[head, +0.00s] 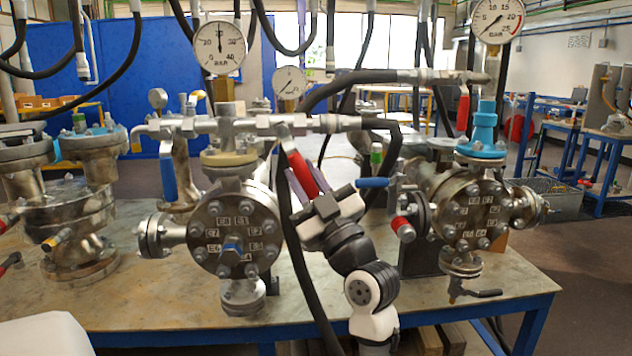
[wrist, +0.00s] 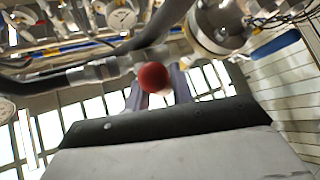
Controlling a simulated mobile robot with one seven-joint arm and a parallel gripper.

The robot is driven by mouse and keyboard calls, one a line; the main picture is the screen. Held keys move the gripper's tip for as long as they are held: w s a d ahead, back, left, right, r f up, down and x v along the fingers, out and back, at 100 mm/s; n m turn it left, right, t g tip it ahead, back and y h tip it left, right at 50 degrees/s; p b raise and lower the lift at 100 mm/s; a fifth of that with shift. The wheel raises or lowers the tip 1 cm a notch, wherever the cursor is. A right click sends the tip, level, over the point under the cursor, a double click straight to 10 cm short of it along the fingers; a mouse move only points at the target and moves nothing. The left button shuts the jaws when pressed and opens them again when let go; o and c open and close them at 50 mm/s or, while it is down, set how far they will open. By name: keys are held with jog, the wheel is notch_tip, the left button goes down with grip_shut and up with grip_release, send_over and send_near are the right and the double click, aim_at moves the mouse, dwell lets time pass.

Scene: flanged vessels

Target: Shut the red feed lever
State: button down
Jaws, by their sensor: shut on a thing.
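The red feed lever (head: 301,172) hangs down at a slant from the pipe run between the two flanged vessels. My gripper (head: 312,198) reaches up to it from below and is shut on it. In the wrist view the lever's round red end (wrist: 153,77) sits between the two fingers of my gripper (wrist: 158,92). The rest of the lever is hidden behind this end in that view. The middle vessel (head: 235,225) stands just left of my gripper.
A blue lever (head: 373,182) juts out close to the right of my gripper. The right vessel (head: 468,212) has another red handle (head: 403,228). Another blue lever (head: 168,180) hangs at left. A black hose (head: 305,275) runs down beside my wrist. Pressure gauges (head: 219,46) stand above.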

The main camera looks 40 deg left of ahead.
jog(key=s+m+t+p, duration=0.1)
jog(key=m+t+p, duration=0.1)
jog(key=m+t, duration=0.1)
jog(key=s+a+m+t+p, duration=0.1)
jog(key=m+t+p, duration=0.1)
jog(key=m+t, duration=0.1)
jog(key=a+m+t+h+p, duration=0.1)
jog(key=m+t+p, duration=0.1)
jog(key=m+t, duration=0.1)
jog(key=shift+s+a+f+m, duration=0.2)
jog(key=shift+s+f+m, duration=0.2)
jog(key=shift+m, duration=0.1)
jog(key=shift+t+p, duration=0.3)
jog(key=shift+p, duration=0.05)
jog(key=c, duration=1.2)
grip_release()
jog(key=shift+a, duration=0.1)
jog(key=shift+f, duration=0.1)
